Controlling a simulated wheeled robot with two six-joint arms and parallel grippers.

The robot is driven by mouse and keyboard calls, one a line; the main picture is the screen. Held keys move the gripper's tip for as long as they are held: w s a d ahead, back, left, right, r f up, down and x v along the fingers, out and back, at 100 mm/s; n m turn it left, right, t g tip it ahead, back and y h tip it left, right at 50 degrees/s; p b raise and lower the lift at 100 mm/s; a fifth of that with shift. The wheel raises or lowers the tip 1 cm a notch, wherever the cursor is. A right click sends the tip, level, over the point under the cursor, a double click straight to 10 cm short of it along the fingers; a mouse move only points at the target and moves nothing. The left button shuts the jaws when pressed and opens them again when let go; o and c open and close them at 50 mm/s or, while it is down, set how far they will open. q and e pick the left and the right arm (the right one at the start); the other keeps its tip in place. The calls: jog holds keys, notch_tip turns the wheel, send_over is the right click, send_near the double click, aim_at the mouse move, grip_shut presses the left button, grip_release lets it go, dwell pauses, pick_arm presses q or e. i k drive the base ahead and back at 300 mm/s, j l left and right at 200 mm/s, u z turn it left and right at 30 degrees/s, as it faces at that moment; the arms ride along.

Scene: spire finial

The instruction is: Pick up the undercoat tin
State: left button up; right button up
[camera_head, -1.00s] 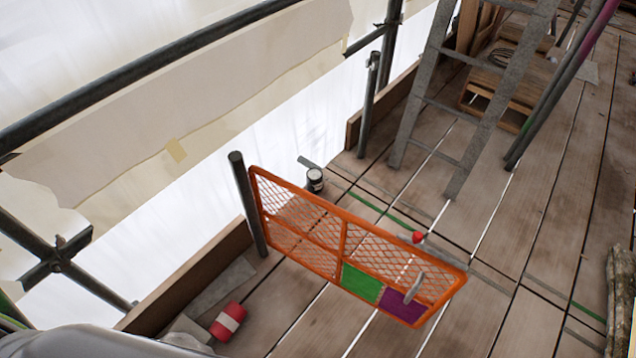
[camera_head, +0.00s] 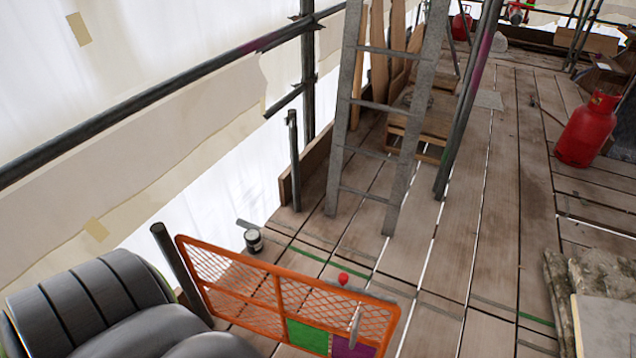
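A small dark tin with a pale lid or band (camera_head: 253,240), which may be the undercoat tin, stands on the boards just behind the orange mesh gate. Its label is too small to read. Grey rounded parts at the lower left are of my own arm. Neither of my grippers shows in the head view.
The orange mesh gate (camera_head: 250,288) stands across the boards between me and the tin. A ladder (camera_head: 378,110) leans behind it to the right. A red gas cylinder (camera_head: 588,130) stands far right, with stone pieces (camera_head: 580,285) nearer. The middle boards (camera_head: 480,220) are clear.

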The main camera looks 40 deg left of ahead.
aim_at(253, 241)
jog(key=z, duration=1)
jog(key=i+z, duration=0.1)
jog(key=z, duration=1.4)
jog(key=i+z, duration=0.1)
jog(key=z, duration=0.9)
jog(key=j+z, duration=0.25)
jog(key=j, duration=0.5)
jog(key=j+u, duration=0.4)
jog(key=j, duration=0.3)
jog(key=j+u, duration=0.4)
jog(key=j, duration=0.3)
jog(key=i+j+u, duration=0.1)
jog(key=j+u, duration=0.25)
jog(key=j, duration=0.3)
jog(key=j+u, duration=0.8)
jog(key=u, duration=0.15)
jog(key=j+u, duration=0.45)
jog(key=i+j+u, duration=0.15)
jog(key=j+u, duration=0.15)
jog(key=u, duration=0.65)
jog(key=j+u, duration=0.1)
jog(key=u, duration=0.35)
jog(key=i+u, duration=0.1)
jog(key=u, duration=0.4)
jog(key=j+u, duration=0.1)
jog(key=u, duration=0.35)
